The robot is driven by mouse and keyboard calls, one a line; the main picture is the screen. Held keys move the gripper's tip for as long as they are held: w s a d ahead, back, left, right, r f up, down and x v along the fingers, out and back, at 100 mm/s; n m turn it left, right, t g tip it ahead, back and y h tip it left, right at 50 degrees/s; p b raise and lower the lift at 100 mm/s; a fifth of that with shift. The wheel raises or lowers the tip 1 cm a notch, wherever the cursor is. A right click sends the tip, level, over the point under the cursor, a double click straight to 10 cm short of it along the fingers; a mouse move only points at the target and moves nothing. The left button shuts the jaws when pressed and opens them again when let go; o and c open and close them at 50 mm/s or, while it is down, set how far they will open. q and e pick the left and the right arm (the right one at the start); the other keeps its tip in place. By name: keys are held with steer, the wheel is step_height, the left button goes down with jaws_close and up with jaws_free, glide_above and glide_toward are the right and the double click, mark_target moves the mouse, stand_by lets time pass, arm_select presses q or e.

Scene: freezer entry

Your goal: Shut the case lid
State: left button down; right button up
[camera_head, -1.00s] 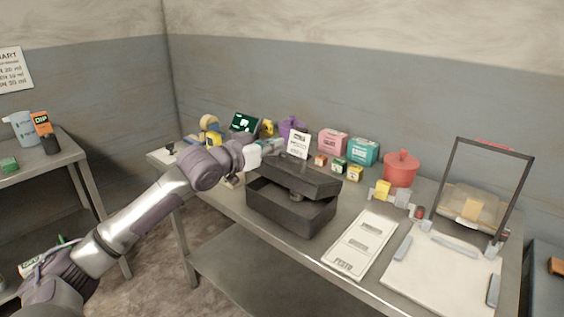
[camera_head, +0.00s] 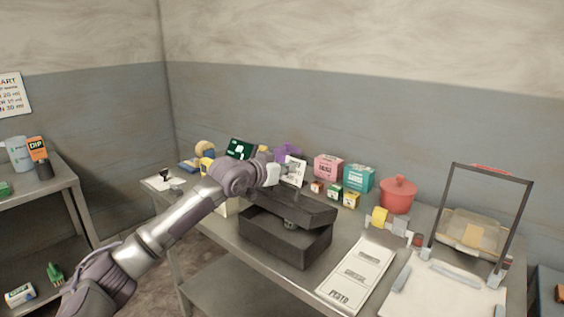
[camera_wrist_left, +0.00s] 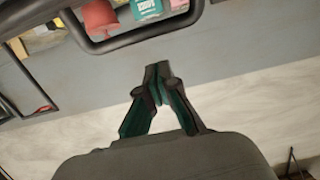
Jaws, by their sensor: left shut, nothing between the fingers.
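The black case (camera_head: 270,241) stands on the metal table in the head view. Its dark lid (camera_head: 305,209) is tilted, with a gap to the base along the front; a small latch-like piece shows in the gap. My left gripper (camera_head: 284,172) is over the back left of the lid, partly in front of a white card. Whether it touches the lid cannot be told. In the left wrist view its fingers (camera_wrist_left: 156,80) are together and empty. My right gripper is not in view.
A white printed sheet (camera_head: 357,277) lies right of the case. A red pot (camera_head: 398,194), a pink box (camera_head: 328,167) and a teal box (camera_head: 358,178) stand behind. An upright dark frame (camera_head: 443,213) stands at the right. Another table is at the left.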

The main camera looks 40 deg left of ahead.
arm_select(q)
steer(key=shift+s+a+f, duration=0.1)
steer(key=shift+s+f, duration=0.75)
steer(key=shift+f, duration=0.25)
